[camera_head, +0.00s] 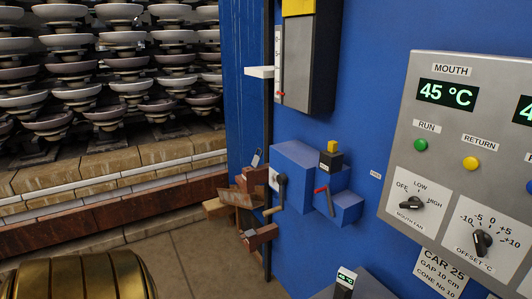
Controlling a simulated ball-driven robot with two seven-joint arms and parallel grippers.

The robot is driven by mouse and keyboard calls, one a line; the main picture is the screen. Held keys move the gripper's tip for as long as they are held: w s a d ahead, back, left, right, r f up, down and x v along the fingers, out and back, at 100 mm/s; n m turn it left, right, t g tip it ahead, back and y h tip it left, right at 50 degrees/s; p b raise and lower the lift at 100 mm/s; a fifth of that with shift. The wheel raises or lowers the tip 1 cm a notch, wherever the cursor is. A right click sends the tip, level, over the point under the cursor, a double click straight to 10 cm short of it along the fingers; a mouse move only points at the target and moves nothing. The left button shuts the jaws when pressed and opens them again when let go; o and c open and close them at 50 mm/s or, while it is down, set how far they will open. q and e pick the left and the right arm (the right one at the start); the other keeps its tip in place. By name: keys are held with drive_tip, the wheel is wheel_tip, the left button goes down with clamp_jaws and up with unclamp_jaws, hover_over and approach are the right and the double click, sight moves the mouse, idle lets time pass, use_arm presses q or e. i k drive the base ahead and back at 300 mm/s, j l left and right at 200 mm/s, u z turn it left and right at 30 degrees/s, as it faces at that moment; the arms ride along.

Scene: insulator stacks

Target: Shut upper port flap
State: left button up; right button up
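No part is labelled as the upper port flap. At the left edge of the blue panel, rust-brown parts stick out, among them a tilted brown plate (241,197) that may be a flap. A lower brown block (260,237) juts out beneath it. I cannot tell for certain whether the plate stands open or shut, and the port behind it is not visible. Neither of my grippers is in view.
A blue box (294,170) with a small lever projects beside the brown parts. A smaller blue box (347,207) has a red-handled lever. A grey control panel (455,150) reads 45 °C. Stacked insulators (125,60) stand behind at left.

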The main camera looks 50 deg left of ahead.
sight(256, 158)
drive_tip(key=u, duration=1.8)
drive_tip(key=i+j+u, duration=0.5)
drive_tip(key=i+u, duration=0.15)
drive_tip(key=i, duration=0.25)
drive_tip(key=i+u, duration=0.35)
drive_tip(key=i+j, duration=0.1)
drive_tip(key=i, duration=1.4)
drive_tip(key=i+j+z, duration=0.1)
drive_tip(key=i+z, duration=0.35)
drive_tip(key=i+j+z, duration=0.15)
drive_tip(key=z, duration=0.3)
drive_tip(key=i+j+z, duration=0.45)
drive_tip(key=k+l, duration=0.05)
drive_tip(key=l, duration=0.05)
